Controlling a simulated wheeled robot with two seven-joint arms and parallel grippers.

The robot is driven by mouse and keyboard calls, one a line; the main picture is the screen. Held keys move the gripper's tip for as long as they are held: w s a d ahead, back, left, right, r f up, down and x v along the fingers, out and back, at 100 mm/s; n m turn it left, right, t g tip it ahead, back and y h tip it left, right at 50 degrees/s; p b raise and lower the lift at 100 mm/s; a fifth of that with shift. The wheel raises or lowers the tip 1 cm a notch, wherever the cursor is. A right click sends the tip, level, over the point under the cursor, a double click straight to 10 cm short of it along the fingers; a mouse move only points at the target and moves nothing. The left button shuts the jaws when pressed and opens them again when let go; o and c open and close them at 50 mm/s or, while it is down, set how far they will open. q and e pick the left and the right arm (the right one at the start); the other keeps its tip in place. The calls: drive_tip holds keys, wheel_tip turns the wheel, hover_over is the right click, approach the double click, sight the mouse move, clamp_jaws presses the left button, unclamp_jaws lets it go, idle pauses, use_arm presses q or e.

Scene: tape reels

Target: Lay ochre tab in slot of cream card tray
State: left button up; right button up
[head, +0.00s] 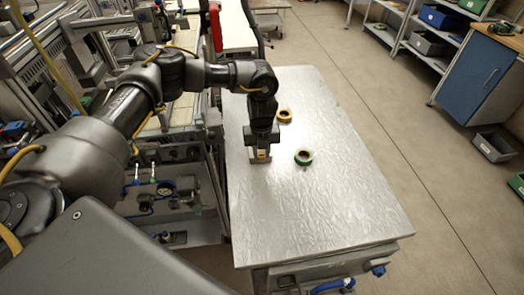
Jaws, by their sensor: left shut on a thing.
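My left gripper (260,156) points down over the left part of the metal table and is shut on a small ochre-yellow piece, the ochre tab (262,154). The fingers hide most of the tab. A pale edge shows low around the fingertips, but it is too small to tell whether it is the cream card tray or its slot. I cannot tell whether the tab touches anything below it. My right gripper is not in view.
A green-rimmed tape reel (303,157) lies just right of my left gripper. A yellow-ochre tape reel (284,115) lies farther back. The metal table (330,210) is bare at the front and right. Machinery (165,190) stands close along its left side.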

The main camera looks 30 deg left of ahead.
sight(261, 155)
use_arm(q)
drive_tip(key=shift+f, duration=0.55)
drive_tip(key=o, duration=0.9)
drive_tip(key=shift+o, duration=0.2)
drive_tip(key=shift+r, duration=0.35)
wheel_tip(261, 155, up, 13)
drive_tip(key=b, duration=0.2)
drive_tip(key=shift+f, duration=0.2)
